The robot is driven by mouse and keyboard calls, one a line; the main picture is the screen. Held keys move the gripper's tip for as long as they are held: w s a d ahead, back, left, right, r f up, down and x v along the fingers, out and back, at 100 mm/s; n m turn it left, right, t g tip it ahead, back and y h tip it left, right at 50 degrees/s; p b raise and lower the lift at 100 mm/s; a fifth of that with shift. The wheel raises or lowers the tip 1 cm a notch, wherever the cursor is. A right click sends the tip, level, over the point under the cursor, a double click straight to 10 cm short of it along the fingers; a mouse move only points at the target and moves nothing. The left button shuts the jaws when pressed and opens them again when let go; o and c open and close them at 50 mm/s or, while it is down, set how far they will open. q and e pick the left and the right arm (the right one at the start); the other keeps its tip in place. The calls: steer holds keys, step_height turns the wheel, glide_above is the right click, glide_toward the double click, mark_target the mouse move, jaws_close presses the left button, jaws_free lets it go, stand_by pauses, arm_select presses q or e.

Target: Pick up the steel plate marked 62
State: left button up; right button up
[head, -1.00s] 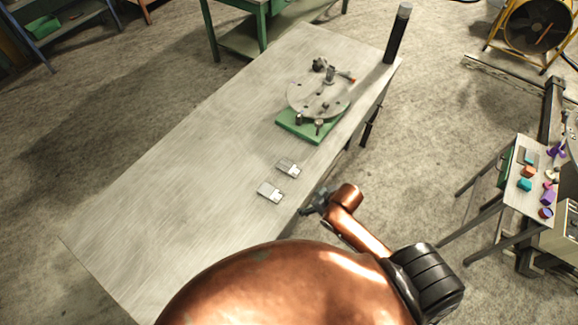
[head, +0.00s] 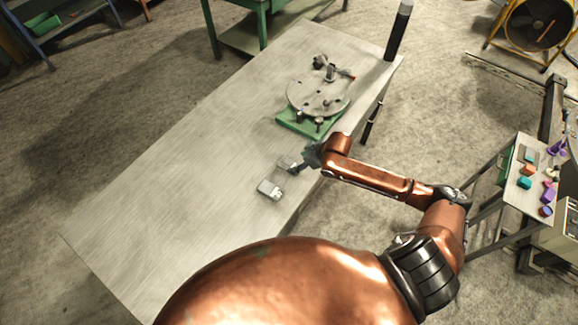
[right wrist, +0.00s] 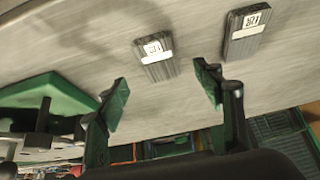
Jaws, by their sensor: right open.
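Two small grey steel plates with white labels lie flat on the workbench, a little apart. The nearer plate (head: 270,190) shows in the right wrist view as the right one (right wrist: 246,32). The plate closer to the green fixture (head: 284,163) is the left one in the wrist view (right wrist: 155,60). The label markings are too small and blurred to read surely as 62. My right gripper (head: 296,168) is open and empty, above the bench beside the plate closer to the fixture and partly covering it. In the wrist view its green-padded fingers (right wrist: 164,92) stand apart, with that plate ahead between them.
A green base with a round steel fixture (head: 318,97) stands farther along the workbench (head: 170,185). A dark post (head: 398,32) rises at its far corner. A small table with coloured pieces (head: 525,185) is at right. The bench's left part is clear.

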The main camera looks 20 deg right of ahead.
mark_target(289, 165)
steer(key=x, duration=0.6)
steer(key=shift+w+a, duration=0.1)
steer(key=shift+w, duration=0.05)
jaws_close()
stand_by(0.8)
